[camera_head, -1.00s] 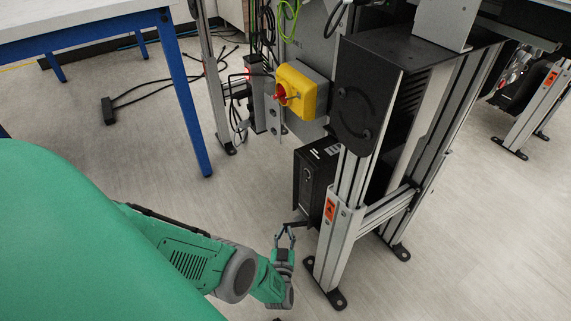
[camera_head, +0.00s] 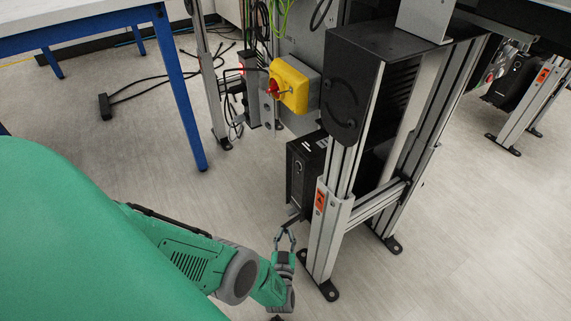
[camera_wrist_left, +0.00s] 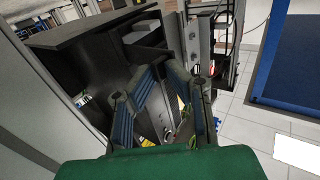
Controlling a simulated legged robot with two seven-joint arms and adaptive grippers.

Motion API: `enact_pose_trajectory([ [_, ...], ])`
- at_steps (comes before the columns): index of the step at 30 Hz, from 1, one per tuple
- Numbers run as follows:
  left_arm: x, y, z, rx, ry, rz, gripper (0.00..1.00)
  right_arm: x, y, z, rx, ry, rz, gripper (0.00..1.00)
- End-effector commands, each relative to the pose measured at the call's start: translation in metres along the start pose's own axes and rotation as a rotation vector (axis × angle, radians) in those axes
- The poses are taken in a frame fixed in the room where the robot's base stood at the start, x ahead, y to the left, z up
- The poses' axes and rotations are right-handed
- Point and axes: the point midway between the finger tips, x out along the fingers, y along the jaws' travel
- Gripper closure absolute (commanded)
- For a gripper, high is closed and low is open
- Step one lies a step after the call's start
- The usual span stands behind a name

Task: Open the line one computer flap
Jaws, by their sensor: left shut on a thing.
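The line one computer (camera_head: 305,172) is a black box low beside the grey frame leg in the head view. A dark flap (camera_head: 293,217) juts out from its lower front, so it stands at least partly open. My left gripper (camera_head: 285,234) is just in front of and below the computer, with its fingers closed at the flap's outer end. The left wrist view shows the two blue-grey fingers (camera_wrist_left: 163,95) before the black computer body (camera_wrist_left: 85,60). Their exact contact with the flap is hard to see there. My right gripper is not in view.
A grey metal frame leg (camera_head: 329,235) with an orange label stands just right of the gripper. A yellow switch box (camera_head: 297,85) with a red knob is above. A blue-legged table (camera_head: 180,90) stands at left, with cables on the floor. The floor in front is clear.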

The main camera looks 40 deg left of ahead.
Motion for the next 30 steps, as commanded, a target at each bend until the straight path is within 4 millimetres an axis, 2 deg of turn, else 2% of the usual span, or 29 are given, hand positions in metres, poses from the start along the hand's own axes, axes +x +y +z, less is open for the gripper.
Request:
enact_pose_trajectory([
  [1,0.0074,0.0167,-0.0046,-0.013,0.001,0.031,1.0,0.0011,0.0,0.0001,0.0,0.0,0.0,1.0],
  [12,0.0076,0.0165,-0.0043,-0.013,0.001,0.031,1.0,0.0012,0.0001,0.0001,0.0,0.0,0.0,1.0],
  [13,0.0076,0.0164,-0.0043,-0.013,0.001,0.031,0.81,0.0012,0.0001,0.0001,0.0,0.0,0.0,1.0],
  [14,0.0077,0.0163,-0.0044,-0.014,0.002,0.03,0.72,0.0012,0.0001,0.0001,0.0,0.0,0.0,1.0],
  [30,0.0082,0.0153,-0.0057,-0.014,0.003,0.028,0.72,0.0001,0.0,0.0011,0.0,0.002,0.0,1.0],
])
